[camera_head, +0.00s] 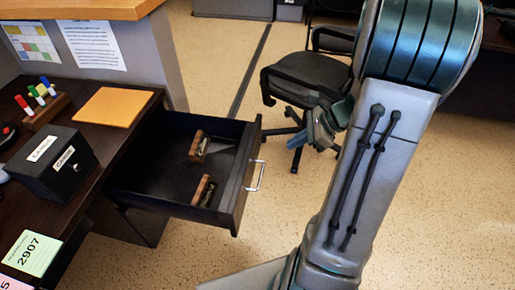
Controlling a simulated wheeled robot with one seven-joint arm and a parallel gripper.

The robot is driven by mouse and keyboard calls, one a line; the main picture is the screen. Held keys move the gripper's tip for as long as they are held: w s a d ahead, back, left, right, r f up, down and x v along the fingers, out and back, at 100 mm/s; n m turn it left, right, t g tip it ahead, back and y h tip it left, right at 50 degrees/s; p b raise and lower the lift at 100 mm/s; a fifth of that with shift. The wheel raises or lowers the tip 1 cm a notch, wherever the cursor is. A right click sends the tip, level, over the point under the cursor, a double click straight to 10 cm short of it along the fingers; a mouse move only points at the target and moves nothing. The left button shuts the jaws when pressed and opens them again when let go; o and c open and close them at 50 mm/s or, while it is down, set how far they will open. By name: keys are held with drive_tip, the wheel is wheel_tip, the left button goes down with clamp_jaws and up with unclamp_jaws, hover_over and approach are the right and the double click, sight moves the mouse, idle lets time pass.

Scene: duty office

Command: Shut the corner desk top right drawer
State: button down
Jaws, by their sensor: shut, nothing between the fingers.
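The drawer (241,176) of the dark corner desk (85,184) stands pulled well out to the right in the head view. It is dark, with a silver bar handle (256,176) on its front face. Two small wood-ended items (204,190) (198,146) lie inside it. My gripper (318,134) is to the right of the drawer front, apart from the handle, partly hidden by my own arm. It is shut and holds nothing.
An orange folder (112,106), a black box (56,165) and a marker stand (46,111) sit on the desk top. A black office chair (305,78) stands behind my gripper. Speckled floor (200,262) is clear in front of the drawer.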

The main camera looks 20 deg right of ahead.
drive_tip(key=d+f+m, duration=0.1)
drive_tip(key=d, duration=0.1)
drive_tip(key=b, duration=0.3)
approach(251, 155)
drive_tip(key=shift+t, duration=0.3)
drive_tip(key=f, duration=0.1)
drive_tip(key=a+f, duration=0.1)
drive_tip(key=f, duration=0.1)
drive_tip(key=w+a+f, duration=0.1)
drive_tip(key=shift+a+f, duration=0.25)
drive_tip(key=shift+f, duration=0.15)
drive_tip(key=shift+w+a, duration=0.3)
drive_tip(key=shift+a, duration=0.2)
drive_tip(key=shift+w+a, duration=0.1)
